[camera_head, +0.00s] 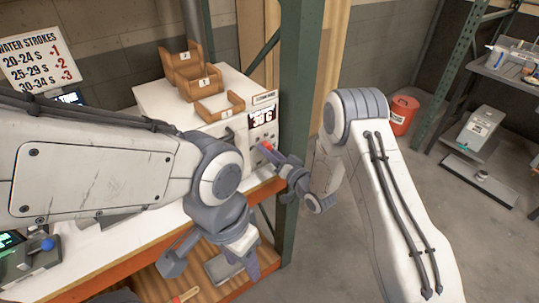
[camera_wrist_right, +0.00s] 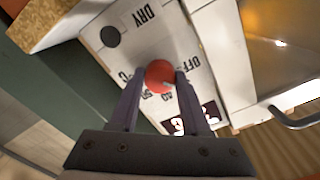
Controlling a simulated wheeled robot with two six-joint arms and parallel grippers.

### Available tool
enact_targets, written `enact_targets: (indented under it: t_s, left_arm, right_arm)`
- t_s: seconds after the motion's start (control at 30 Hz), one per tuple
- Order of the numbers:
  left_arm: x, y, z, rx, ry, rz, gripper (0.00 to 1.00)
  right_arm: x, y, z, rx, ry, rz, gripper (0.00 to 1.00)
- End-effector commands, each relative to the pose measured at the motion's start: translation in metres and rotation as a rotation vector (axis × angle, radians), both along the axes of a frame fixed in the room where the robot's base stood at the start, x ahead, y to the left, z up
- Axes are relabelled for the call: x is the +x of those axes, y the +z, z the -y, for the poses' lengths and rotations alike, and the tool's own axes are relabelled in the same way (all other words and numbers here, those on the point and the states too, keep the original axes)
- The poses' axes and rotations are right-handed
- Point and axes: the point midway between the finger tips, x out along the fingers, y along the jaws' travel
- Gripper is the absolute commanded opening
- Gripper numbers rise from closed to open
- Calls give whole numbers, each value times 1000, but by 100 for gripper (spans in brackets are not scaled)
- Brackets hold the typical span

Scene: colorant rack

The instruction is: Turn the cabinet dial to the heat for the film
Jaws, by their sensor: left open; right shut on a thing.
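The white cabinet (camera_head: 150,97) stands on the bench, with a dark display (camera_head: 262,117) on its front panel; its digits are too small to read surely. The red round dial (camera_wrist_right: 159,75) sits on the panel in the right wrist view, among printed marks including OFF. A small light mark shows on its lower right side. My right gripper (camera_wrist_right: 156,82) is shut on the dial, one finger on each side. In the head view the dial (camera_head: 265,146) is partly hidden by the right gripper (camera_head: 270,152). My left gripper (camera_head: 211,264) is open and empty over the lower shelf.
Brown numbered trays (camera_head: 198,80) stand on the cabinet. A sign (camera_head: 38,58) about water strokes is at the left. A green post (camera_head: 299,130) rises right beside the cabinet. A dark round knob (camera_wrist_right: 110,36) near the word DRY and a metal handle (camera_wrist_right: 295,119) are near the dial.

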Motion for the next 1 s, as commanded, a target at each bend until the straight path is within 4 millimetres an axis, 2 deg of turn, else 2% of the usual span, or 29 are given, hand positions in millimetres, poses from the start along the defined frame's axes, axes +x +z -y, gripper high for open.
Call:
enact_targets:
  t_s: [0.3, 0.87, 0.9, 0.93, 1.0]
  left_arm:
    - [0, -8, 0, 0, 0, 0, 50]
    - [0, -9, 0, 0, 0, 0, 50]
    - [0, -9, 0, 0, 0, 0, 50]
    - [0, -9, 0, 0, 0, 0, 50]
    - [0, -9, 0, 0, 0, 0, 50]
  right_arm:
    - [0, -1, 1, 108, -2, -79, 0]
    - [0, 0, 1, 131, -3, -97, 0]
    - [0, 0, 1, 131, -2, -96, 62]
    - [0, 0, 1, 131, -2, -96, 74]
    - [0, 0, 1, 131, -2, -96, 77]
